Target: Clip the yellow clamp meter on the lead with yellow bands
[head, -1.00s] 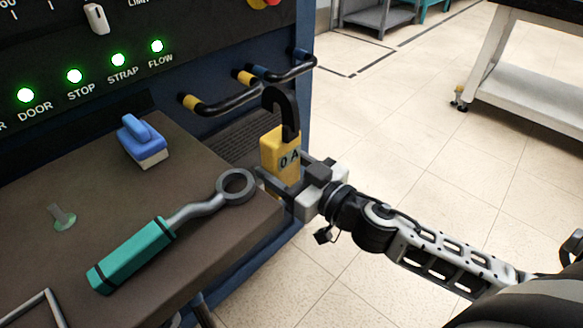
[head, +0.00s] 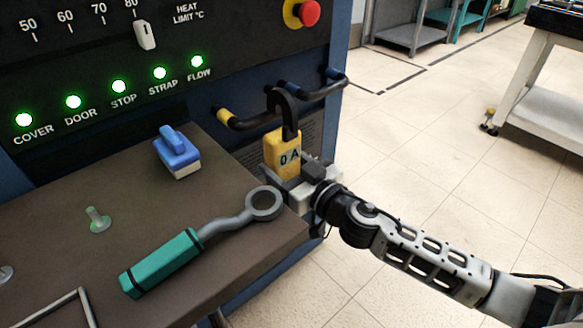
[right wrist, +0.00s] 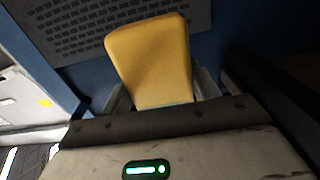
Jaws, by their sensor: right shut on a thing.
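The yellow clamp meter (head: 283,154) is upright, its display reading 0 A, with a black hook-shaped jaw (head: 290,115) on top. My right gripper (head: 302,178) is shut on its body, beyond the bench's right corner. The right wrist view shows the yellow back of the meter (right wrist: 152,60) between the fingers. The black lead with yellow bands (head: 245,124) bows out from the blue cabinet; its left band shows, its right end is hidden behind the jaw. The jaw overlaps this lead in the picture; I cannot tell whether it goes around it. My left gripper is not in view.
A lead with blue bands (head: 318,93) sits just right of the jaw. The brown bench (head: 105,232) holds a teal-handled ring tool (head: 165,262), a blue brush-like block (head: 177,155) and a small peg (head: 97,220). Open floor (head: 450,190) lies to the right.

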